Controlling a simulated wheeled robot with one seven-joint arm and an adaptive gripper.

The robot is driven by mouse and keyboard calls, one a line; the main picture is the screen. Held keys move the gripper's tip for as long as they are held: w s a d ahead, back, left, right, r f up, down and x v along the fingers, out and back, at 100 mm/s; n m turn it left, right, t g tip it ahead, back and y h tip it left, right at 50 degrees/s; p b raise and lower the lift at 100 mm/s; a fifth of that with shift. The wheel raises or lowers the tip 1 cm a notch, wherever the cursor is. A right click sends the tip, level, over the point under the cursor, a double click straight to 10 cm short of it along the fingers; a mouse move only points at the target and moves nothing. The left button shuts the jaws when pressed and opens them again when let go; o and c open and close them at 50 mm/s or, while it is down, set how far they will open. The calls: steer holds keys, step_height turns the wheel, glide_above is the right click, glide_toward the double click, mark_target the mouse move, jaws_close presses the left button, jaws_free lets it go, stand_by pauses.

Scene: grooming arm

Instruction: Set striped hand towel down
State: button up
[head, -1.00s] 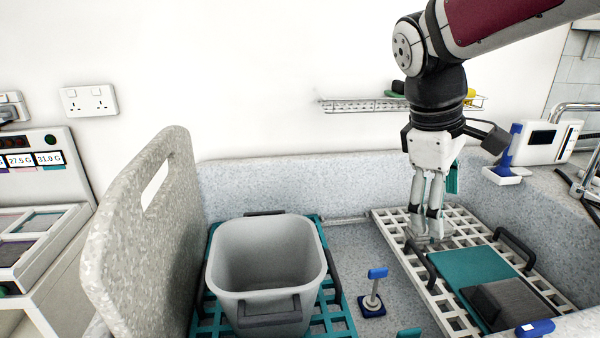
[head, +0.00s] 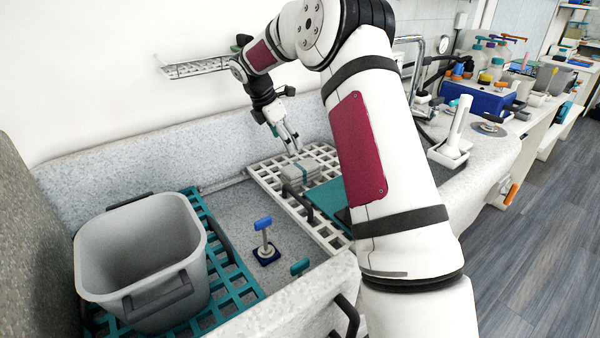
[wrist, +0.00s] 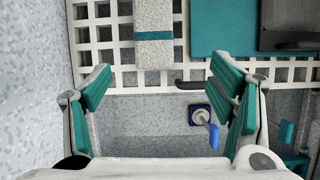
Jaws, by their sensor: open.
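The striped hand towel (head: 318,160), pale grey with a teal stripe, lies folded on the white grid rack (head: 272,180) in the tub. It also shows at the top of the wrist view (wrist: 153,62), flat on the rack with its stripe across it. My gripper (head: 297,148) is just behind and above the towel in the head view. In the wrist view my gripper (wrist: 162,82) has its teal-padded fingers wide apart with nothing between them, and the towel is beyond the fingertips.
A teal mat (head: 328,196) lies on the rack beside the towel, with a dark block on it in the wrist view (wrist: 290,15). A grey bin (head: 140,250) stands on a teal grid at left. A blue-topped post (head: 264,240) stands between the racks.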

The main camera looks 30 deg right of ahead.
mark_target(300, 166)
steer(key=shift+n, duration=0.3)
steer(key=x, duration=0.6)
steer(key=w+b+x, duration=0.1)
steer(key=x, duration=0.2)
steer(key=shift+d+f, duration=0.3)
steer(key=shift+b+x, duration=0.4)
steer(key=shift+x, duration=2.6)
steer(key=shift+d+r, duration=0.1)
steer(key=shift+d, duration=0.05)
steer(key=c, duration=1.4)
steer(key=shift+r, duration=0.15)
step_height(300, 166, up, 10)
steer(key=shift+f+p, duration=0.2)
steer(key=shift+p, duration=0.45)
steer(key=shift+r, duration=0.15)
